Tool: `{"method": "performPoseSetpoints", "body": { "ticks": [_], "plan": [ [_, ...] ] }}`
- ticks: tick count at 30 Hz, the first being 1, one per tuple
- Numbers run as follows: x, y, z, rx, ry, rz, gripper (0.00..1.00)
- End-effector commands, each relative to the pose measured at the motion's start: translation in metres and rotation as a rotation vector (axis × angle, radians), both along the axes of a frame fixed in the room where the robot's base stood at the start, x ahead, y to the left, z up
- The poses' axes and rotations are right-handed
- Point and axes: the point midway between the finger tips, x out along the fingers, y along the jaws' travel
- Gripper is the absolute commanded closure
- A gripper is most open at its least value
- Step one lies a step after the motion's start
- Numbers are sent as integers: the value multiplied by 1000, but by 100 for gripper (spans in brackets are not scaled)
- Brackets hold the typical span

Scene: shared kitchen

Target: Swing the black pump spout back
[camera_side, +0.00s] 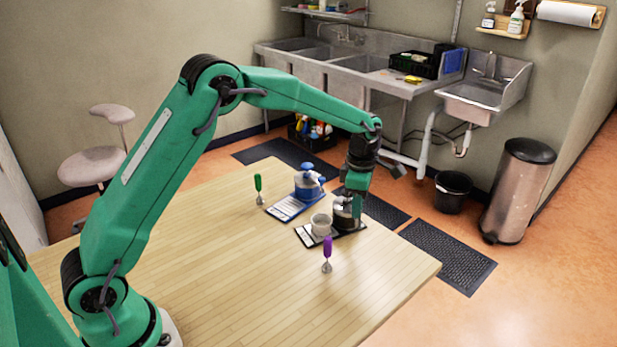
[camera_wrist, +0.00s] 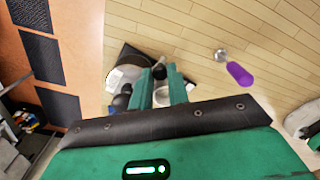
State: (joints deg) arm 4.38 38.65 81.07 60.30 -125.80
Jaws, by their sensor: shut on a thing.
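A dark pump jar (camera_side: 342,220) stands on a black tray (camera_side: 305,236) near the table's far right edge. My gripper (camera_side: 351,195) points down over the top of this jar and is shut on its black pump spout. The fingers hide most of the spout, so its exact direction cannot be told. In the wrist view, my fingers (camera_wrist: 161,80) reach over the black tray (camera_wrist: 125,52), with a black part (camera_wrist: 122,99) beside the left finger. A white cup (camera_side: 320,226) stands on the tray just left of the jar.
A blue pump container (camera_side: 308,186) stands on a blue tray (camera_side: 290,209) behind to the left. A green-handled tool (camera_side: 258,184) and a purple-handled tool (camera_side: 327,248) stand nearby. The table's near left part is clear.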

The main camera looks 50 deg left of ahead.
Motion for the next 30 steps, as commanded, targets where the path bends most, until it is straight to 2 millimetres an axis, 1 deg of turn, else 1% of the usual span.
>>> {"method": "performPoseSetpoints", "body": {
  "ticks": [7,8,10,11,19,23,26,30],
  "plan": [
    [1,0,2,0,-4,0,100],
    [1,0,2,0,-4,0,77],
    [1,0,2,0,-4,0,63],
    [1,0,1,0,-4,0,61],
    [0,0,1,0,-1,-1,61],
    [0,0,4,0,-2,-1,61],
    [0,0,10,0,-2,-1,61],
    [1,0,25,0,-5,-1,61]
  ]
}}
